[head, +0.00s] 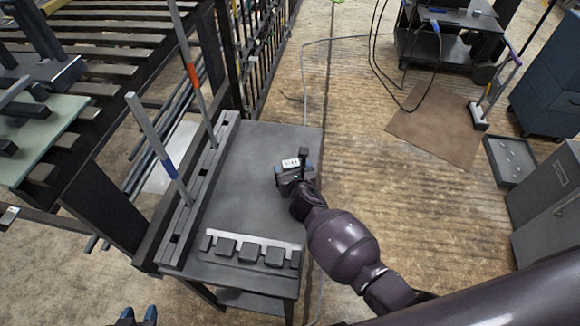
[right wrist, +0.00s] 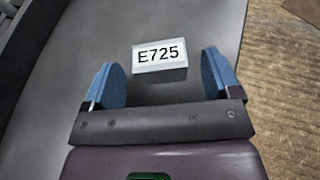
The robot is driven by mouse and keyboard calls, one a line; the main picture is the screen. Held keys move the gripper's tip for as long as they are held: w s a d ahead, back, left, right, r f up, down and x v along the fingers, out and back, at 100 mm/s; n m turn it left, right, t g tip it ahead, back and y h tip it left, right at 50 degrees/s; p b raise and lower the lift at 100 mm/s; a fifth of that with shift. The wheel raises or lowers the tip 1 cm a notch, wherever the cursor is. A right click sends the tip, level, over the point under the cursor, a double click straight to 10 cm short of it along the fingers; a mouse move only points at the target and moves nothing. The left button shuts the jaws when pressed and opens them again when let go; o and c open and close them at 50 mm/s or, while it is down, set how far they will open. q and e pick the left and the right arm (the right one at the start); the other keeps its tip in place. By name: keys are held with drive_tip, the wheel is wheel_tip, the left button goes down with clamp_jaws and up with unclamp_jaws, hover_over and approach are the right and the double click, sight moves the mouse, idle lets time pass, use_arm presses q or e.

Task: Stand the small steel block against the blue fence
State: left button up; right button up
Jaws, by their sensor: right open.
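A small block (right wrist: 160,58) with a white top lettered E725 lies on the grey table top (head: 250,150). In the head view its pale label (head: 291,163) shows at my right gripper (head: 293,170). In the right wrist view, my right gripper (right wrist: 165,77) is open, with its blue fingers apart on either side of the block, which lies slightly ahead. I see gaps between block and fingers. A post with a blue band (head: 170,165) rises from the slotted rail at the table's left edge. My left gripper (head: 138,315) shows only two separated blue fingertips at the bottom edge.
A second post with an orange band (head: 191,75) stands farther back on the slotted rail (head: 195,190). A pale rack with several dark blocks (head: 250,252) sits at the table's near end. The table top between rail and right gripper is clear.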

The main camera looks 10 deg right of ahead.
drive_tip(key=shift+w+f, duration=0.3)
drive_tip(key=shift+w, duration=0.3)
drive_tip(key=shift+c, duration=0.3)
drive_tip(key=shift+r, duration=0.15)
drive_tip(key=c, duration=1.3)
